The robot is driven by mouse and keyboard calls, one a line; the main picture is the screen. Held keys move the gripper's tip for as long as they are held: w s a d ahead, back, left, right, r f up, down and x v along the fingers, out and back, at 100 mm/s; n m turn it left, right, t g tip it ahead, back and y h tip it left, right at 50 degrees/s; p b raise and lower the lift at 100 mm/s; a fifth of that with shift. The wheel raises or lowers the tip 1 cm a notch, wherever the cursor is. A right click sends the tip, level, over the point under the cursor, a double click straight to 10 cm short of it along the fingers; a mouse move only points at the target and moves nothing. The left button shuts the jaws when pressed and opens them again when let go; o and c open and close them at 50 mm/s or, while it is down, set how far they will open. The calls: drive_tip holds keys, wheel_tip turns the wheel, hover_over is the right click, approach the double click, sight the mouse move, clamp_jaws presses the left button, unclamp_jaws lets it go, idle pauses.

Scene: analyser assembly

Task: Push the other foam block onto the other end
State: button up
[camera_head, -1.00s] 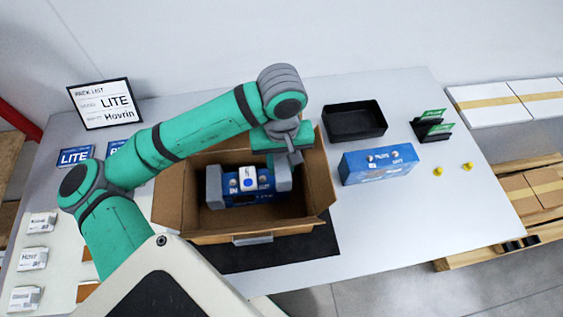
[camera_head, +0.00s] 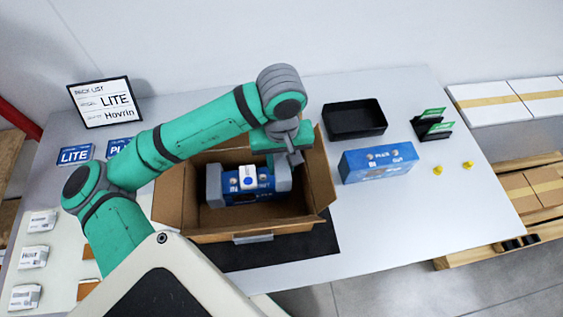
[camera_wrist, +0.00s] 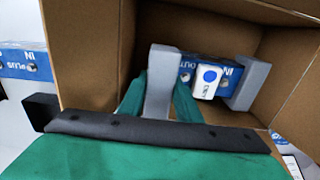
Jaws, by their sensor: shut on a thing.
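A blue analyser (camera_head: 246,196) lies in the open cardboard box, with a white piece with a blue dot (camera_head: 248,177) on top. One grey foam block (camera_head: 214,187) sits at its left end in the head view. The other grey foam block (camera_head: 283,178) is at its right end, under my gripper (camera_head: 292,157). In the wrist view my gripper (camera_wrist: 161,100) has its green fingers shut on that near foam block (camera_wrist: 163,70), which stands against the analyser's end or very close to it. The far foam block (camera_wrist: 251,85) is on the opposite end.
The cardboard box (camera_head: 195,238) walls and flaps surround the work closely. A blue PLUS carton (camera_head: 379,162) and a black tray (camera_head: 354,120) stand to the right. Yellow pieces (camera_head: 438,171) and a black stand with green cards (camera_head: 432,126) lie farther right.

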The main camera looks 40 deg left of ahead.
drive_tip(key=shift+w+f, duration=0.1)
drive_tip(key=shift+f, duration=0.35)
idle(0.6)
drive_tip(key=shift+s+f, duration=0.15)
drive_tip(key=shift+s, duration=0.05)
drive_tip(key=shift+w+f, duration=0.25)
drive_tip(key=shift+f, duration=0.2)
idle(0.6)
drive_tip(key=shift+d, duration=0.15)
drive_tip(key=shift+s+f, duration=0.1)
drive_tip(key=shift+f, duration=0.05)
drive_tip(key=shift+s+a, duration=0.1)
drive_tip(key=shift+a, duration=0.1)
drive_tip(key=shift+f, duration=0.1)
drive_tip(key=shift+f, duration=0.4)
idle(0.5)
